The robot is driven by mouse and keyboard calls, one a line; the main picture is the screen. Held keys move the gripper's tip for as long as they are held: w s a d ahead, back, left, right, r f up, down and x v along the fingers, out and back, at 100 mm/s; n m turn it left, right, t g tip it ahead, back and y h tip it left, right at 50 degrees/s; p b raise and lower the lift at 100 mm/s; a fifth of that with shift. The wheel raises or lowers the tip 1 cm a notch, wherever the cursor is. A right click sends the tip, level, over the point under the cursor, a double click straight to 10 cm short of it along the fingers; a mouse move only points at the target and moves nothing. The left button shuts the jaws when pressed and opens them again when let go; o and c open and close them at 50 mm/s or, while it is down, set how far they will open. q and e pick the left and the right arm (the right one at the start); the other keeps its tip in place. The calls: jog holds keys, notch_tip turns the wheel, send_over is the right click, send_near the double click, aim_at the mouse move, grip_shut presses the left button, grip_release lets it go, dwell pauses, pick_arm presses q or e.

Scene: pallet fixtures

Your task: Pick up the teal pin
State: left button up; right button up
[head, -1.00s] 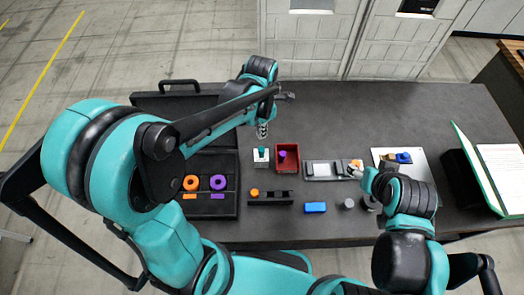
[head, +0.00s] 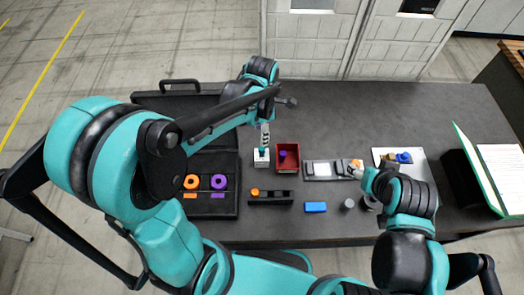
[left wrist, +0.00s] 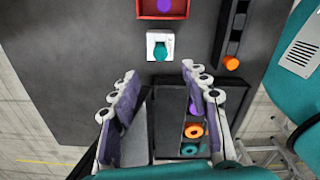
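The teal pin (head: 261,153) stands in a small white block (head: 261,163) on the dark table. In the left wrist view the teal pin (left wrist: 160,51) and white block (left wrist: 151,40) lie just beyond the fingertips. My left gripper (head: 265,137) is close to the pin on its far side in the head view.
A red bin (head: 288,169) with a purple piece stands right of the white block. An open black case (head: 224,167) with orange and purple rings is at left. A black holder (head: 270,202) with an orange peg and a blue block (head: 315,207) lie nearer the front edge.

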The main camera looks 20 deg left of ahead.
aim_at(261, 148)
pick_arm(q)
jog(key=m, duration=0.7)
jog(key=f+m, duration=0.1)
jog(key=m, duration=0.3)
jog(key=shift+w+m, duration=0.1)
jog(key=shift+m, duration=0.2)
jog(key=m, duration=0.6)
jog(key=shift+d+f+p, duration=0.1)
jog(key=shift+f+p, duration=0.05)
jog(key=shift+p, duration=0.15)
jog(key=m, duration=0.2)
jog(key=shift+f+m, duration=0.1)
jog(key=shift+m, duration=0.3)
jog(key=m, duration=0.2)
jog(key=shift+f+m, duration=0.1)
jog(key=shift+m, duration=0.3)
jog(key=m, duration=0.6)
jog(key=shift+f, duration=0.2)
jog(key=m, duration=0.5)
jog(key=shift+f+m+p, duration=0.2)
jog(key=shift+m+p, duration=0.1)
jog(key=m, duration=0.5)
jog(key=shift+f, duration=0.3)
jog(key=shift+f+m, duration=0.3)
jog(key=shift+f, duration=0.05)
jog(key=f+b, duration=0.1)
jog(key=f, duration=0.6)
jog(key=shift+a, duration=0.2)
grip_shut()
